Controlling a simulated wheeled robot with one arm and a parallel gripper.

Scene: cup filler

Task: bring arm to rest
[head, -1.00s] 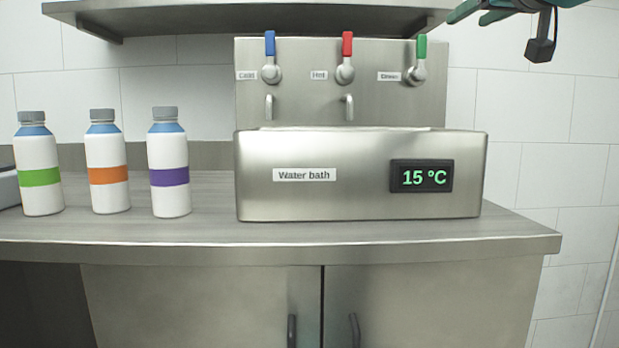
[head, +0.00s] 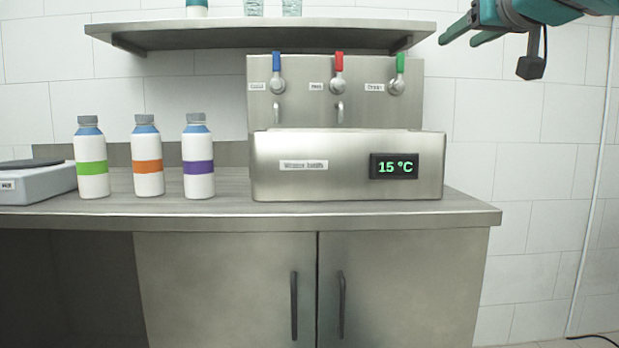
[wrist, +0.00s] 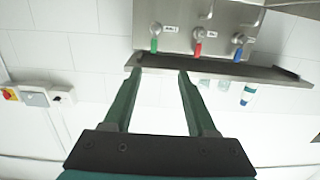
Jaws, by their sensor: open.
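My gripper (head: 457,34) is at the upper right of the head view, pointing left, to the right of the shelf and above the counter. In the wrist view my gripper (wrist: 160,74) shows two green fingers spread apart with nothing between them. The fingers are open and empty. My arm's upper part is cut off by the top right edge of the head view.
A steel counter (head: 230,208) holds three banded bottles (head: 147,170), a scale (head: 35,184) and the water bath (head: 300,185), which reads 15 °C. Three coloured taps stand behind it. The shelf (head: 250,38) carries several vessels. The wall right of the counter is bare.

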